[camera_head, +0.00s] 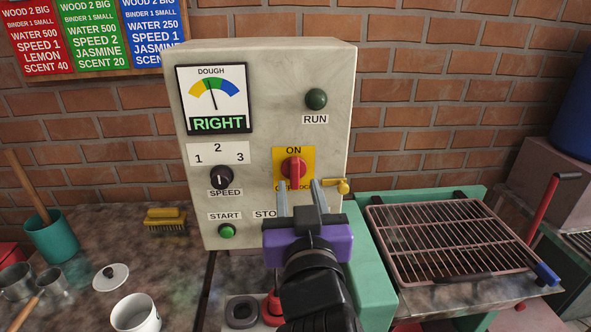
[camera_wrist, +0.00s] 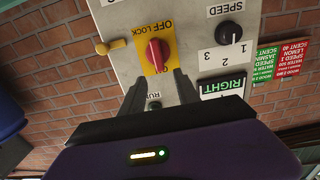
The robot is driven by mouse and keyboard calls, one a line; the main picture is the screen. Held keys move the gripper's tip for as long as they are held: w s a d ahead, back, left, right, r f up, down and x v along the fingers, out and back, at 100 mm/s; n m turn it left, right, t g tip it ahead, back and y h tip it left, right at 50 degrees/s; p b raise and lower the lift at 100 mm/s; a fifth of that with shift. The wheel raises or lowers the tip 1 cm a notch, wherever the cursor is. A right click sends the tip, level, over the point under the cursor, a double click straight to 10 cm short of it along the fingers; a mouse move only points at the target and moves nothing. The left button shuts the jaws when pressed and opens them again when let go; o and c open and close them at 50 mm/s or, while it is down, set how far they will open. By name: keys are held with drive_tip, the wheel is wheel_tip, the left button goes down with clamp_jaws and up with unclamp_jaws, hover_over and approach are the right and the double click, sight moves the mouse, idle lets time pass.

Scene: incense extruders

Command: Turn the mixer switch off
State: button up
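The mixer switch is a red knob (camera_head: 294,169) on a yellow plate (camera_head: 305,155) on the front of the control box (camera_head: 262,130). Its handle stands upright, toward the word ON; the OFF LOCK label below is partly hidden by my gripper in the head view. In the wrist view, upside down, the red knob (camera_wrist: 156,53) lies ahead of my fingertips. My gripper (camera_head: 299,188) is open, with its fingers apart and nothing between them. The fingertips are just below and in front of the knob; I cannot tell whether they touch anything.
A brass latch (camera_head: 343,186) sticks out right of the switch. The speed knob (camera_head: 221,177), green start button (camera_head: 227,231) and dark green run lamp (camera_head: 316,99) share the panel. A wire rack (camera_head: 440,235) stands at right. A lidless white mug (camera_head: 136,314) is at lower left.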

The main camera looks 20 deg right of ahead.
sight(295, 169)
drive_tip(key=shift+p+x, duration=0.5)
drive_tip(key=shift+x, duration=3.35)
drive_tip(key=shift+f, duration=0.15)
clamp_jaws()
